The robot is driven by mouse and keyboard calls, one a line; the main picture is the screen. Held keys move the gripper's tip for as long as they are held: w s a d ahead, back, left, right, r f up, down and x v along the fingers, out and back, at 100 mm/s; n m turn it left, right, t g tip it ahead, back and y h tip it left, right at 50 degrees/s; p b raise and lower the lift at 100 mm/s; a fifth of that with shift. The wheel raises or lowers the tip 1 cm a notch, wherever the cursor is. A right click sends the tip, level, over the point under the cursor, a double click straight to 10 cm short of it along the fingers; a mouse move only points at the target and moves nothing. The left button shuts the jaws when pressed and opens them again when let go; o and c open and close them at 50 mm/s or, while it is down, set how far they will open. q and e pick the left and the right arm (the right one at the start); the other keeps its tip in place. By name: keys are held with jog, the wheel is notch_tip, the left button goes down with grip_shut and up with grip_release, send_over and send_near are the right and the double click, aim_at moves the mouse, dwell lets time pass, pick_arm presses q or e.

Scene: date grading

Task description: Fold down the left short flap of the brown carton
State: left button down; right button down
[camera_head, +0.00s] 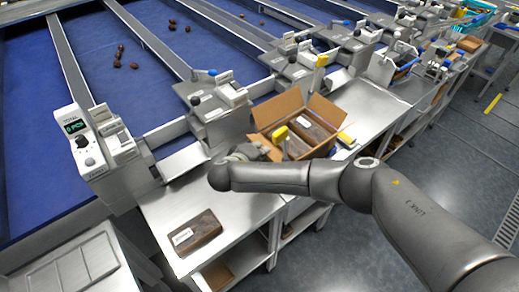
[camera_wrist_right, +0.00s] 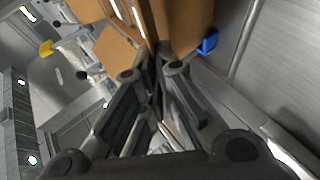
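The open brown carton (camera_head: 279,108) stands on the metal bench in the head view, with raised flaps and dark packs inside. Its brown cardboard also shows at the top of the right wrist view (camera_wrist_right: 182,22). My right gripper (camera_head: 250,152) is at the carton's near left side, beside the left short flap, which it partly hides. In the right wrist view its fingers (camera_wrist_right: 153,75) lie close to the cardboard edges. I cannot tell whether they touch or hold the flap, or how far apart the tips are. My left gripper is not in view.
A dark brown pack (camera_head: 196,233) lies on the bench at the front. A scale with a display (camera_head: 84,140) stands at the left. A yellow item (camera_head: 345,138) is at the carton's right. Blue sorting belts (camera_head: 150,90) hold several dates. The bench between pack and carton is clear.

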jog(key=shift+w+d+r+m+g+y+p, duration=0.15)
jog(key=shift+d+r+g+y+p, duration=0.2)
jog(key=shift+p, duration=0.3)
jog(key=shift+w+d+r+m+g+y+p, duration=0.15)
jog(key=shift+r+g+y+p, duration=0.25)
jog(key=shift+y+p, duration=0.2)
jog(key=c, duration=1.7)
grip_release()
jog(key=shift+a, duration=0.1)
jog(key=v, duration=1.2)
jog(key=shift+w, duration=0.1)
